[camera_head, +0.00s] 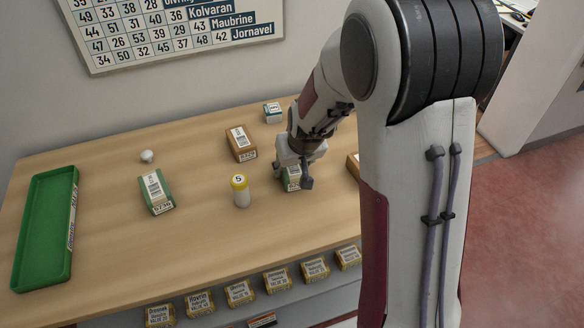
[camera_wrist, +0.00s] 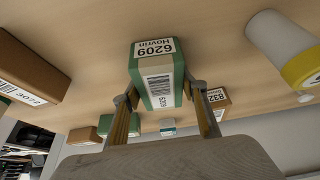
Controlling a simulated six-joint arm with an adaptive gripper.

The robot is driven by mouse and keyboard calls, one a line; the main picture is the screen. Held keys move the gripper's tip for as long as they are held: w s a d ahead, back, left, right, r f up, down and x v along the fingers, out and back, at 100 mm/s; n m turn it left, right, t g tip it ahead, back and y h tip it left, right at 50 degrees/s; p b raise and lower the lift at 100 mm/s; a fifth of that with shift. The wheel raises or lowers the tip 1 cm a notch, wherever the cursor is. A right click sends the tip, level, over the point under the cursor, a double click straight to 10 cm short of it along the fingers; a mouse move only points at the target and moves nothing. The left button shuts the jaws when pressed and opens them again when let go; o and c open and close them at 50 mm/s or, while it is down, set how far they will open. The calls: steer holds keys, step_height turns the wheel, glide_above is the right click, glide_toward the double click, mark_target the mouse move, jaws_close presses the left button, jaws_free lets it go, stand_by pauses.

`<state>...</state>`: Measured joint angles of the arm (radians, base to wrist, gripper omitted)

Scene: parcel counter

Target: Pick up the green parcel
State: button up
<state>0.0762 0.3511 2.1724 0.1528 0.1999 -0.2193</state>
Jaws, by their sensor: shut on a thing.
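A green parcel (camera_wrist: 157,78) with white labels reading "6209" and "Hovrin" is between the two fingers of my gripper (camera_wrist: 161,90) in the wrist view. The fingers press on its two sides. In the head view my gripper (camera_head: 294,179) points down at the right part of the counter, and part of the held green parcel (camera_head: 291,184) shows beneath it, the rest hidden. I cannot tell whether it touches the counter. A second green parcel (camera_head: 157,193) with a white label lies on the counter to the left.
A white jar with a yellow lid (camera_head: 240,191) stands left of my gripper. A brown parcel (camera_head: 240,145) and a small white-and-teal box (camera_head: 272,112) are behind. Another brown parcel (camera_head: 353,165) is partly hidden by my arm. A green tray (camera_head: 28,254) lies far left; a white ball (camera_head: 147,156) is near the wall.

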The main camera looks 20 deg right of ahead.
steer(key=shift+r, duration=0.15)
steer(key=shift+r, duration=4.85)
steer(key=shift+a, duration=0.1)
steer(key=w+a+r+n+y, duration=0.1)
steer(key=w+a+r+n, duration=0.15)
steer(key=a, duration=1.25)
steer(key=w+a+r+n+y, duration=0.1)
steer(key=w+a+n, duration=0.25)
steer(key=a, duration=1.05)
steer(key=s+a+n, duration=0.1)
steer(key=s+a, duration=0.2)
steer(key=a, duration=0.7)
steer(key=s+a+n+g+y, duration=0.1)
steer(key=s+a, duration=0.3)
steer(key=a, duration=0.6)
steer(key=s+a+n, duration=0.1)
steer(key=s+a, duration=0.3)
steer(key=a, duration=0.6)
steer(key=shift+r+n+g+y, duration=0.3)
steer(key=shift+r+n, duration=0.1)
steer(key=shift+r, duration=0.05)
